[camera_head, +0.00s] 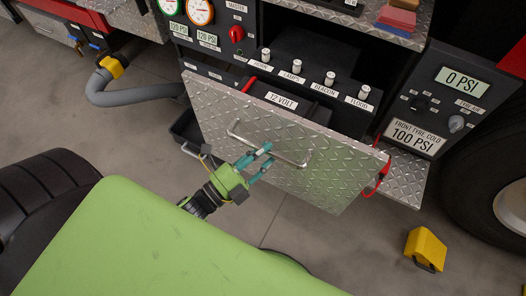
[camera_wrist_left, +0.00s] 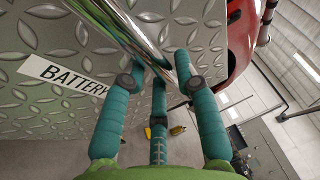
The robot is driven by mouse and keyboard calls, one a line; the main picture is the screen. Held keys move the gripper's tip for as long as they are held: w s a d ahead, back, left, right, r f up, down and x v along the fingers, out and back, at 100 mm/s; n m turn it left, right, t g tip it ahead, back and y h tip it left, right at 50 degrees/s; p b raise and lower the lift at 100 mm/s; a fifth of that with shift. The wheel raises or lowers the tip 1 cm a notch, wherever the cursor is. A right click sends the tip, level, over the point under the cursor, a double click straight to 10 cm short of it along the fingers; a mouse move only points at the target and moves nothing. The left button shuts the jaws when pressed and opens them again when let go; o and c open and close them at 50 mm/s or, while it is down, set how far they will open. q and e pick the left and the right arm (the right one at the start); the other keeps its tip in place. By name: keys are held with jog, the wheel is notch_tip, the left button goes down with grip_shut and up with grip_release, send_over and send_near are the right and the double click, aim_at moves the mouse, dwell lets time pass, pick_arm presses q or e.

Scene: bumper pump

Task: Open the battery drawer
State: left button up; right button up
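The battery drawer (camera_head: 330,175) has a diamond-plate metal front and stands pulled out from the dark cabinet, tilted in the picture. A "12 VOLT" label (camera_head: 281,101) shows behind its front. A bar handle (camera_head: 295,160) runs across the front. The exact finger contact is partly hidden. My right gripper is not seen.
A row of switches (camera_head: 330,78) is above the drawer. A red cable (camera_head: 380,178) hangs at its right side. A pressure panel (camera_head: 430,100) and a tyre (camera_head: 495,170) stand at right. A yellow wheel chock (camera_head: 426,249) lies on the floor. A grey hose (camera_head: 130,97) is at left.

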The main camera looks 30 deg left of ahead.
pick_arm(q)
jog(key=shift+d+r, duration=0.1)
jog(key=shift+r, duration=0.2)
jog(key=v, duration=1.2)
jog(key=shift+f, duration=0.25)
notch_tip(320, 180, down, 21)
jog(key=a+n+g+y+p, duration=0.3)
jog(key=n+g+y, duration=0.3)
jog(key=n, duration=0.6)
jog(key=s+d+f+n+g+y+p, duration=0.1)
jog(key=s+f+n+g+y+p, duration=0.1)
jog(key=s+f+n+g, duration=0.7)
jog(key=s+f+g, duration=0.2)
jog(key=s+f, duration=0.4)
jog(key=s, duration=0.3)
jog(key=shift+d+p, duration=0.2)
jog(key=shift+p, duration=0.15)
